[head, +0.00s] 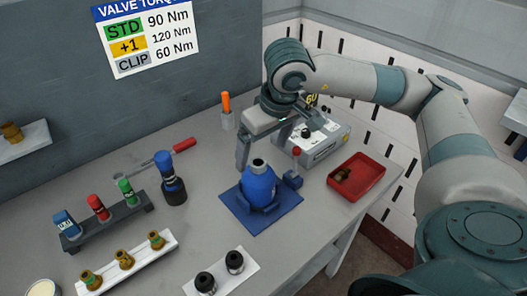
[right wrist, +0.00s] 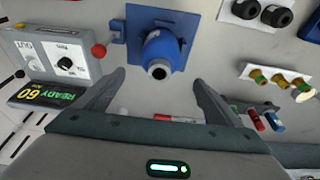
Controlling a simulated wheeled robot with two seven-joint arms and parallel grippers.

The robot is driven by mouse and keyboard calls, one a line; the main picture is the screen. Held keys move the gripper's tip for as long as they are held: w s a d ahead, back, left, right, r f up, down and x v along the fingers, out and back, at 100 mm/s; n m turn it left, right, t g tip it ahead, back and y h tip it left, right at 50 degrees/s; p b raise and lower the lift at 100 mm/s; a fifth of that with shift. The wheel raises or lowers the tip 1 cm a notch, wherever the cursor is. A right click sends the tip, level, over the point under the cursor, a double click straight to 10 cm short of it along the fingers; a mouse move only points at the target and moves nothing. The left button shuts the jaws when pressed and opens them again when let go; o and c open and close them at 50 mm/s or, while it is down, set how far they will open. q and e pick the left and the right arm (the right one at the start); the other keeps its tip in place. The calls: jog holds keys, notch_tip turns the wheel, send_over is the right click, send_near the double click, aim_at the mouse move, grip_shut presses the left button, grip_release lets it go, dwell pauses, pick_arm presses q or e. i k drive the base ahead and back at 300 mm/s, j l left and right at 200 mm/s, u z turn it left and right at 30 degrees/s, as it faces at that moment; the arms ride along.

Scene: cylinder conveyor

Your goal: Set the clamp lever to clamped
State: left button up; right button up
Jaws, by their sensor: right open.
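The clamp lever has a red knob (head: 296,151) on a short stem that rises from a small blue block (head: 292,180) at the right edge of the blue mat (head: 236,215). In the head view the lever looks near upright; its exact setting I cannot tell. The red knob shows in the right wrist view (right wrist: 99,51), left of the blue cylinder. The blue cylinder (head: 258,186) with a grey neck stands on the mat. My right gripper (head: 262,148) is open and empty above and behind the cylinder, apart from the lever. My left gripper is out of view.
A grey control box (head: 322,143) with a dial and READY 60 display stands behind the lever. A red tray (head: 357,177) is to the right. A rack of coloured tools (head: 105,222), a tall blue-black tool (head: 172,186) and a strip of brass fittings (head: 125,262) stand left.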

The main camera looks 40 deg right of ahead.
aim_at(295, 162)
jog(key=z, duration=1.4)
